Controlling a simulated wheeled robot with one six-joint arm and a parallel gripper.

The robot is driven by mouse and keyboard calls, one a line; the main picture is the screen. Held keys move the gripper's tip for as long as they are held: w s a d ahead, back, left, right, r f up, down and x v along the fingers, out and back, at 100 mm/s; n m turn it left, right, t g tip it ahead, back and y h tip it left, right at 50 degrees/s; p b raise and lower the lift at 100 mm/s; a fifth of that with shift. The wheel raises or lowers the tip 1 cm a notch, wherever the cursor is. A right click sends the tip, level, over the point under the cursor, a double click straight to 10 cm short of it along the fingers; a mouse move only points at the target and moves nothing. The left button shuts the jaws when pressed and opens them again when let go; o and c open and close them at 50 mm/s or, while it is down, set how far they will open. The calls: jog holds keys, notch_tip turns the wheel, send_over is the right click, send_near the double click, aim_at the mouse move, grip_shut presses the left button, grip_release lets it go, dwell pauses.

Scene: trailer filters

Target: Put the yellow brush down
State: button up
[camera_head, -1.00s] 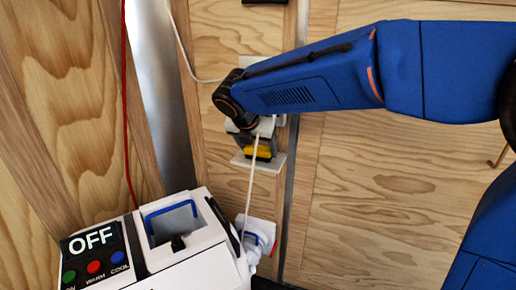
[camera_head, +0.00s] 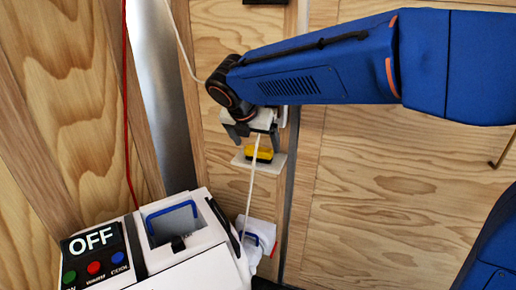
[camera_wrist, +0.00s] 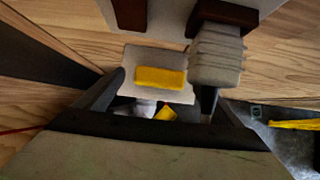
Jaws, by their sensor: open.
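The yellow brush (camera_head: 260,154), with a dark lower part, rests on a small white shelf (camera_head: 277,164) on the wooden wall. In the wrist view the brush (camera_wrist: 160,78) lies on the pale shelf (camera_wrist: 136,57), seen between and beyond my fingers. My gripper (camera_head: 254,136) is open and empty, just above the brush in the head view. A gap shows between the fingers and the brush there. In the wrist view my gripper's fingers (camera_wrist: 160,92) stand wide apart, one on each side.
A white machine (camera_head: 200,262) with an OFF display (camera_head: 91,240) and a blue-handled opening (camera_head: 172,218) stands at lower left. A white cord (camera_head: 251,190) hangs in front of the shelf. A ribbed grey part (camera_wrist: 215,55) is close beside the right finger. Bare wall lies right.

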jog(key=v, duration=0.8)
